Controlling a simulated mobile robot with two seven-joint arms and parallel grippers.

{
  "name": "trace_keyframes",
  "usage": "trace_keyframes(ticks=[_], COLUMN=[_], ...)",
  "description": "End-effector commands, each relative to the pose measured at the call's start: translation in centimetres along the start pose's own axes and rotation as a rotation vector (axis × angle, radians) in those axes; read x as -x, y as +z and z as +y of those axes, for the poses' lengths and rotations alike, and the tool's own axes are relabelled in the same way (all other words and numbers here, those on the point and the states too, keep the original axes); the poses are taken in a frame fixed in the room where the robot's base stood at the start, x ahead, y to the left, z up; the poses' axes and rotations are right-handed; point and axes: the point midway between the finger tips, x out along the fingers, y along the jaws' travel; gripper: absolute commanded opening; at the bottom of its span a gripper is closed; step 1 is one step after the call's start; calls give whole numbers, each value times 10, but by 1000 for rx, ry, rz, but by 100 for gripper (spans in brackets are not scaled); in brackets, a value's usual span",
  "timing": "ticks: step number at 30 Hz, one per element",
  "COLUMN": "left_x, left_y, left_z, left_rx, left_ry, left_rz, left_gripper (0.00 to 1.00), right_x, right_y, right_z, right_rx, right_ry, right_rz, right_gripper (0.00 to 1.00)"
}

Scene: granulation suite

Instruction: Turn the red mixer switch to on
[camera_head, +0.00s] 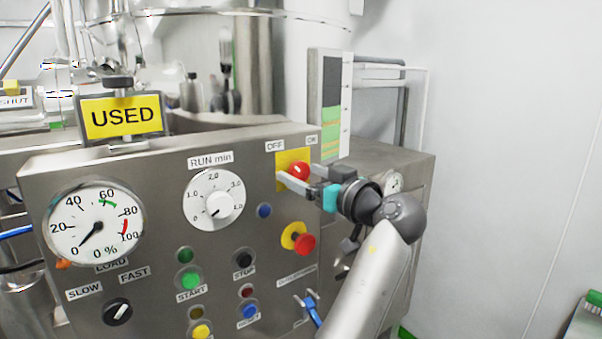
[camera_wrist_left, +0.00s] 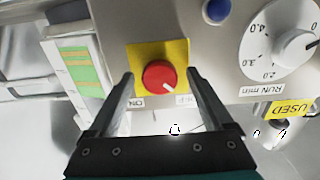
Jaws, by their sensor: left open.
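The red mixer switch (camera_head: 299,170) is a round knob on a yellow plate (camera_head: 282,157), high on the right of the steel control panel. Labels OFF and ON sit above it. In the left wrist view the red knob (camera_wrist_left: 158,74) shows a white mark pointing to the lower right, toward the OFF label (camera_wrist_left: 183,100); the ON label (camera_wrist_left: 138,102) is at the left. My left gripper (camera_head: 303,176) is open in front of the switch, with one finger on each side of the knob. I cannot tell whether the fingers touch it. My right gripper is not in view.
Below the switch are a blue button (camera_head: 264,210) and a red emergency-stop knob (camera_head: 305,244) on yellow. To the left are a RUN min dial (camera_head: 213,198), a load gauge (camera_head: 96,226) and a yellow USED sign (camera_head: 122,116). A white wall stands at the right.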

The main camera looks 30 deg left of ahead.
Motion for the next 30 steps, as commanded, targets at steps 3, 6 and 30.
trace_keyframes(ticks=[3,6,30], left_x=[0,0,0], left_y=[0,0,0], left_z=[0,0,0], left_rx=[0,0,-1], left_ry=[0,0,0], left_rz=[0,0,1], left_gripper=[84,79,0], right_x=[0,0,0], right_y=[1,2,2], right_z=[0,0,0], right_rx=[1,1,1], right_ry=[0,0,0], right_rz=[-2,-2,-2], right_gripper=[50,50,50])
